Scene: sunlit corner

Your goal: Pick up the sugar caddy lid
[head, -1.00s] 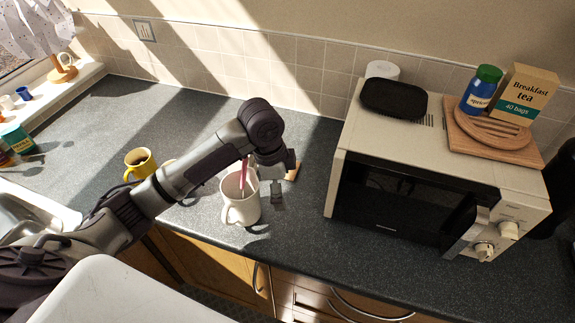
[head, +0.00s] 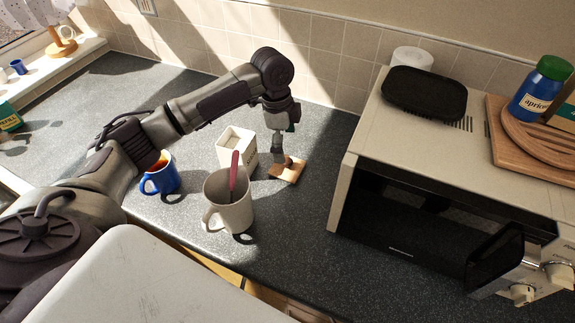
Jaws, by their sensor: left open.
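My right gripper is out of view.
A white mug (head: 229,214) with a reddish handle sticking out stands in front of the caddy. A blue mug (head: 165,181) of brown drink stands left of it. Worktop between lid and microwave is clear.

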